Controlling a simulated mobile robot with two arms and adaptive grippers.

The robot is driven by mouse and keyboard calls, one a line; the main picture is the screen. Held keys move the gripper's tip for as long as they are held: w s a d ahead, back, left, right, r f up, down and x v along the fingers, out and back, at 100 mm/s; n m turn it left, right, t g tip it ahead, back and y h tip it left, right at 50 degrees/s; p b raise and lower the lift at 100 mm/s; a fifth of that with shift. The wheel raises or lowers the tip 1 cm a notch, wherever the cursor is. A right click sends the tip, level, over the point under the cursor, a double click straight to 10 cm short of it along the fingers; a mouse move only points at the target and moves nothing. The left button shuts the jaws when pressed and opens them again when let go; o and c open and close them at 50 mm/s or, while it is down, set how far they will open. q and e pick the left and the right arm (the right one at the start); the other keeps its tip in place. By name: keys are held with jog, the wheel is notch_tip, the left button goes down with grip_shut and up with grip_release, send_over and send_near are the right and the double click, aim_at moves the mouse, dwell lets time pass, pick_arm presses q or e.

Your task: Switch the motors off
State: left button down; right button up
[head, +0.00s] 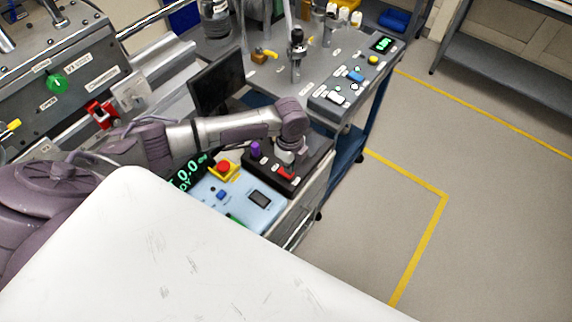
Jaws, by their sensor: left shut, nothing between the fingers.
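A black control box (277,187) sits on the bench beside a light-blue panel. It carries a red switch-like part (287,173) and a purple knob (255,149); which of these belongs to the motors cannot be read. My left arm reaches in from the left and bends down over the box. My left gripper (285,160) is shut and empty, pointing down just above the red part and partly hiding it. Whether it touches cannot be told. My right gripper is not in view.
The light-blue panel (235,205) holds a red button on a yellow base (224,168) and a small dark display (259,199). A dark monitor (217,80) stands behind my arm. A grey bench (268,78) with switches is behind. Floor at right is clear.

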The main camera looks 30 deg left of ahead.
pick_arm(q)
jog(key=shift+f, duration=0.5)
jog(key=shift+f+b, duration=0.6)
jog(key=shift+f, duration=0.05)
dwell(0.3)
notch_tip(320, 180, up, 7)
jog(key=p, duration=0.7)
jog(key=shift+r, duration=0.1)
dwell(0.4)
